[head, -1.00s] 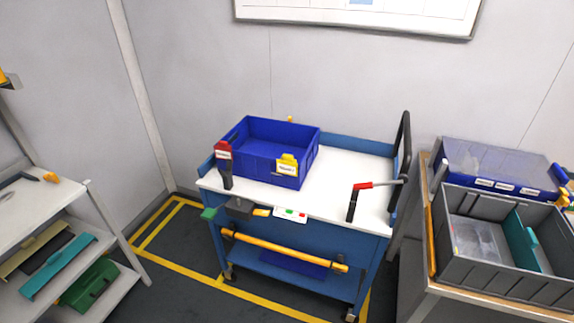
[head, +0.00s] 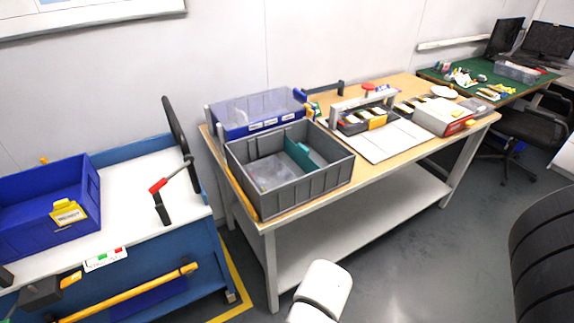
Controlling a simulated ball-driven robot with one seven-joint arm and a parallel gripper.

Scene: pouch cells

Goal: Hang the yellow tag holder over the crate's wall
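A yellow tag holder (head: 67,212) with a white label sits at the front wall of the blue crate (head: 30,235), near its right corner. Its upper edge lies at or just below the crate's rim; I cannot tell whether it hooks over the wall. The blue crate stands on the blue trolley's white top at the left, and its left part is cut off by the picture's edge. A grey crate (head: 333,178) with a teal divider stands on the wooden-topped bench. My gripper is not in view; a white rounded part, likely of my arm, shows at the bottom centre.
The trolley's white top (head: 130,190) is clear right of the blue crate, apart from a red-and-black clamp (head: 160,190). A blue bin with a clear lid (head: 258,108) stands behind the grey crate. The bench (head: 390,188) holds several other items.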

